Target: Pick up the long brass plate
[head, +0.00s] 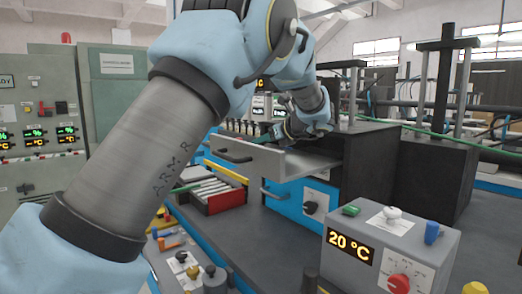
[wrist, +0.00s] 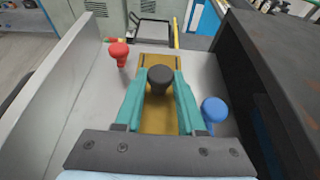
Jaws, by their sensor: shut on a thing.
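The long brass plate (wrist: 158,122) shows in the wrist view, lengthwise between my fingers, with a black knob (wrist: 159,74) on it. My gripper (wrist: 160,88) has its teal fingers closed on both sides of that knob. I cannot tell whether the plate rests on the drawer floor or is clear of it. In the head view my arm reaches into the open grey drawer (head: 265,160); the drawer front and my arm hide the plate there.
In the wrist view a red-knobbed piece (wrist: 119,52) stands left of the plate and a blue-knobbed piece (wrist: 214,110) close on the right. Drawer walls rise on both sides. In the head view a control box (head: 385,250) reading 20 °C stands at front right.

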